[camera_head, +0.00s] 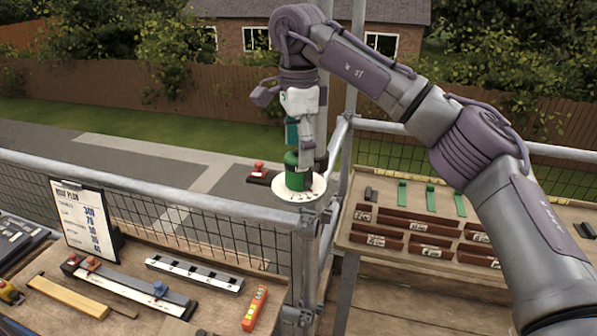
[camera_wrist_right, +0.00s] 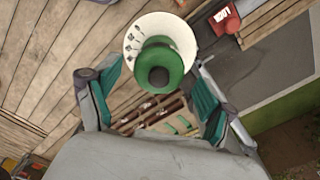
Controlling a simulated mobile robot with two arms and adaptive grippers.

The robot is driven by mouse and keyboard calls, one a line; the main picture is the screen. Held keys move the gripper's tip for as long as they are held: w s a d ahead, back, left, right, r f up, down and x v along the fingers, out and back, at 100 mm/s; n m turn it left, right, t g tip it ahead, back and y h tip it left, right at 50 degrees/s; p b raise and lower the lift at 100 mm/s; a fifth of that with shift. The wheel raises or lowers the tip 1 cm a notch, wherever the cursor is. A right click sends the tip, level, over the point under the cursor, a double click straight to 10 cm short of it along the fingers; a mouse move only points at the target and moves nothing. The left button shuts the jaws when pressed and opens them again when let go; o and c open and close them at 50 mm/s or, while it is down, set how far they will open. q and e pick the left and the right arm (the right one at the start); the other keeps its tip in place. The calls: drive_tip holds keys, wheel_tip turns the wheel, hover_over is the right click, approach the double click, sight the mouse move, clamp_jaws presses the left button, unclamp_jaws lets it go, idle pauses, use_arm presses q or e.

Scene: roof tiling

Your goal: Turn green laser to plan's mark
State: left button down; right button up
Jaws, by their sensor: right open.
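The green laser (camera_head: 296,178) is a round green body standing on a white dial (camera_head: 300,196) with dark marks, on top of a scaffold post. In the right wrist view the green laser (camera_wrist_right: 160,66) shows from above, with its dial (camera_wrist_right: 187,33) behind it. My right gripper (camera_head: 303,143) points down just above the laser. In the wrist view its teal-padded fingers are open on either side of the laser; whether they touch it I cannot tell. The roof plan (camera_head: 85,222) stands on a clipboard at left, with a column of figures. My left gripper is not in view.
A red-knobbed block (camera_head: 260,175) sits just left of the dial. The left bench (camera_head: 140,258) holds rulers, a strip and an orange level (camera_head: 255,308). The right bench (camera_head: 350,240) holds brown tiles and green strips. Scaffold rails and mesh run between them.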

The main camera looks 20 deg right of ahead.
sight(298, 172)
wheel_tip(298, 172, down, 4)
drive_tip(key=shift+s+f+p, duration=0.1)
drive_tip(key=shift+p, duration=0.55)
drive_tip(key=shift+f, duration=0.75)
